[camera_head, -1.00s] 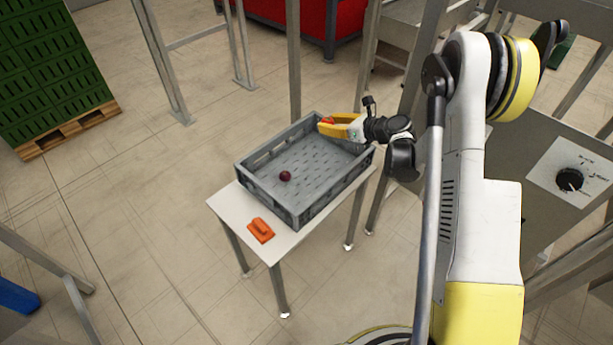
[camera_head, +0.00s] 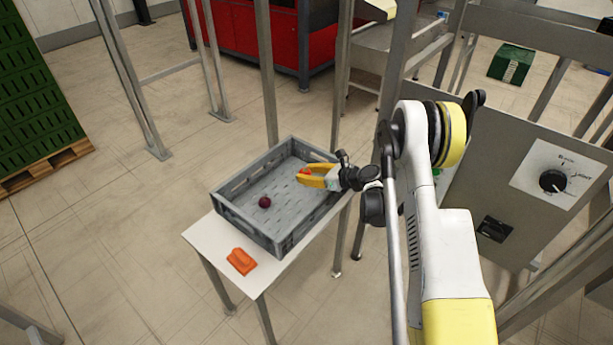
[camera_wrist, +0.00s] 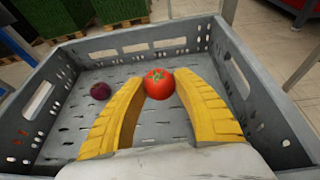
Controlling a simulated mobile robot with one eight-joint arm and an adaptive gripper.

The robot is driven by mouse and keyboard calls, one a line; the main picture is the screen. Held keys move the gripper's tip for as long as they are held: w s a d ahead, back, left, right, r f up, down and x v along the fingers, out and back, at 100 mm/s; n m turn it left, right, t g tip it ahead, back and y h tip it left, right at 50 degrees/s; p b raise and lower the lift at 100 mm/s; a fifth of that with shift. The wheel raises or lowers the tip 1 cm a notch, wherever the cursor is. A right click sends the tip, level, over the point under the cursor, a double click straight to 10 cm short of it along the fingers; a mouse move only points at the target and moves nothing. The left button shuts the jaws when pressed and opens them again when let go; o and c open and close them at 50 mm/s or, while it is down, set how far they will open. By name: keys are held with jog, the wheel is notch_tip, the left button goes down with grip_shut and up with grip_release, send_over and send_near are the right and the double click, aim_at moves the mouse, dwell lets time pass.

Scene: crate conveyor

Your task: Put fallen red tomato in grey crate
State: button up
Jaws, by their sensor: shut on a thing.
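The red tomato (camera_wrist: 158,84) sits between my two yellow fingertips in the wrist view, and both fingers touch its sides. It also shows as a small red spot in the head view (camera_head: 306,171). My gripper (camera_head: 304,176) is shut on the tomato. The grey crate (camera_head: 243,224) stands on a small white table, and the gripper with the tomato is over its inside, near the right side. In the wrist view the crate walls (camera_wrist: 262,100) surround the fingers. I cannot tell the exact height of the tomato above the crate floor.
A dark purple round item (camera_head: 264,202) lies on the crate floor; it also shows in the wrist view (camera_wrist: 100,91). An orange object (camera_head: 241,261) lies on the white table (camera_head: 203,237) in front of the crate. Metal posts (camera_head: 266,75) stand behind the crate.

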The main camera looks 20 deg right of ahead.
jog(key=shift+f, duration=0.5)
jog(key=o, duration=1)
